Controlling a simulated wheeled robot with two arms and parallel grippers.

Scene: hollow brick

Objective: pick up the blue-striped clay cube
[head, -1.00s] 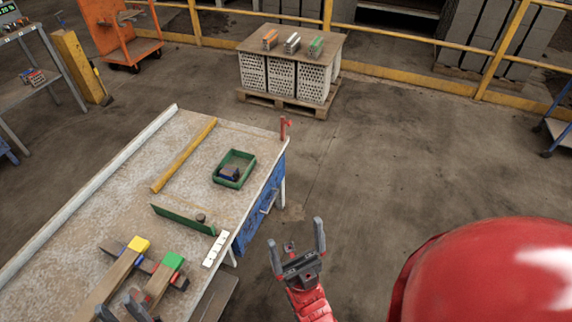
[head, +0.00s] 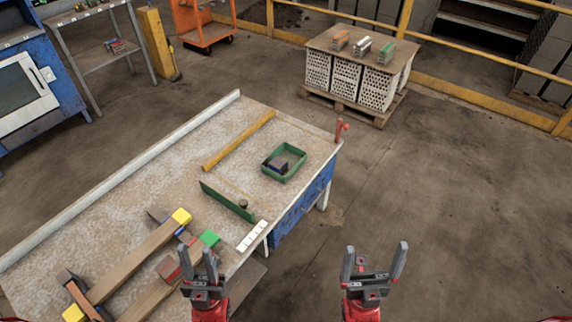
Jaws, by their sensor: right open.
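A small dark block with a blue part (head: 279,166) lies inside the green tray on the workbench (head: 150,182). Stripes are too small to make out, so I cannot be sure it is the blue-striped clay cube. More small blocks lie by the wooden bars, with a bit of blue (head: 184,236) among them, partly covered. My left gripper (head: 198,257) is open and empty over the bench's near edge, in front of a red block (head: 168,268). My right gripper (head: 374,256) is open and empty over the floor, right of the bench and well short of the tray.
The green tray (head: 300,168) has raised walls. A green upright strip (head: 225,200) and a yellow bar (head: 238,140) lie near it. Wooden bars (head: 135,255) occupy the bench's near left. A pallet stack (head: 345,82) carries several bricks. Floor at right is clear.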

